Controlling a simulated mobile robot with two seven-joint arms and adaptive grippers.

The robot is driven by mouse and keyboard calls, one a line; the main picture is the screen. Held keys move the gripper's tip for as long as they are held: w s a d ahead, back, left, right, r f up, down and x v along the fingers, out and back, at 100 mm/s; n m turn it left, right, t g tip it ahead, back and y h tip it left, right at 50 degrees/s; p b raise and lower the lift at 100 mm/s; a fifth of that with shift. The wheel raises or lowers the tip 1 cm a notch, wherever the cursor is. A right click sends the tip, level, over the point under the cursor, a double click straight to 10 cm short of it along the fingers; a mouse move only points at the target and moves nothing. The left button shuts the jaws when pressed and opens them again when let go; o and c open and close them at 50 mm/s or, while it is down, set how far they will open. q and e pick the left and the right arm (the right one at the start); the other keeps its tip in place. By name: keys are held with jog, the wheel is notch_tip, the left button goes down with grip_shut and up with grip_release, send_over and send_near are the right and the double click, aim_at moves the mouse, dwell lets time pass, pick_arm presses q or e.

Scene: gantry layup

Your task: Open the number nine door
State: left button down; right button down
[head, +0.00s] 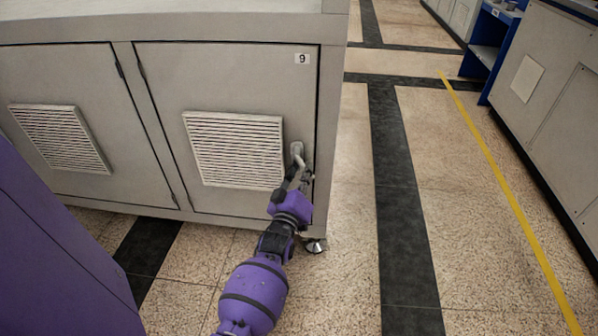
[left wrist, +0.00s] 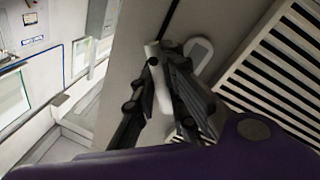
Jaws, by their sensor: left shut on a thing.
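The number nine door (head: 163,75) is a grey cabinet door with a white louvred vent and a "9" label (head: 302,58) at its top right. It appears closed, flush with the frame. Its handle (head: 297,151) is a light grey lever on a plate at the right edge, right of the vent. My left gripper (head: 297,178) is at the handle, shut on the lever. In the left wrist view the black fingers (left wrist: 168,62) close around the pale handle lever (left wrist: 157,80), with the plate beside them. My right gripper is not in view.
Another vented door (head: 85,75) is to the left. A cabinet foot (head: 315,245) stands under the right corner. Open speckled floor (head: 345,270) with dark strips and a yellow line (head: 500,190) lies to the right. Grey cabinets (head: 545,90) and a blue shelf (head: 490,50) stand farther right.

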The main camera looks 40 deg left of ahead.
pick_arm(q)
jog(key=shift+w+d+r+n+g+y+p, duration=0.1)
jog(key=shift+w+d+r+n+y+p, duration=0.35)
jog(key=shift+n, duration=1.45)
jog(key=shift+s+d+r+n+g+y+p, duration=0.15)
jog(key=shift+r+n+y, duration=0.5)
jog(key=shift+n, duration=1.25)
jog(key=shift+w+d+r+n+g+y+p, duration=0.15)
jog(key=shift+w+d+r+n+y, duration=0.3)
jog(key=shift+n, duration=1.45)
jog(key=shift+s+r, duration=0.15)
jog(key=shift+r, duration=0.05)
jog(key=s+d+m+t+h+p, duration=0.1)
jog(key=s+h, duration=0.3)
jog(key=s, duration=0.6)
jog(key=s+d+m+t+h+p, duration=0.2)
jog(key=s+m+h, duration=0.1)
jog(key=s, duration=0.7)
jog(key=shift+d+m+h, duration=0.4)
jog(key=shift+h, duration=0.35)
jog(key=c, duration=1.8)
grip_release()
